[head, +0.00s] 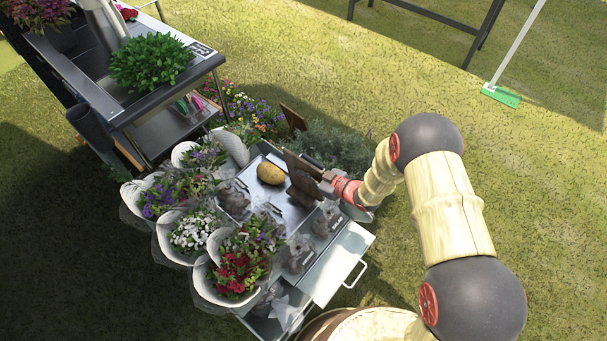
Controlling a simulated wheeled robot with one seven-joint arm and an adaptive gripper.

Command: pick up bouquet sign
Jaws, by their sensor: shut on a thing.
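My gripper (318,181) reaches in from the right over the metal tray table. It is shut on a dark brown board, which looks like the bouquet sign (300,169), above the table's tray. The sign's face and any writing are too small to make out, and the gripper and arm hide part of it. The fingertips are hard to tell apart from the dark board. Whether the board still touches the tray is unclear.
The metal table (352,247) also holds a yellow-brown round item (271,173) and several small grey items. Wrapped bouquets (236,275) crowd its left side. Another brown board (293,118) stands behind among plants. A dark shelf cart (75,75) is at upper left. Grass is open at right.

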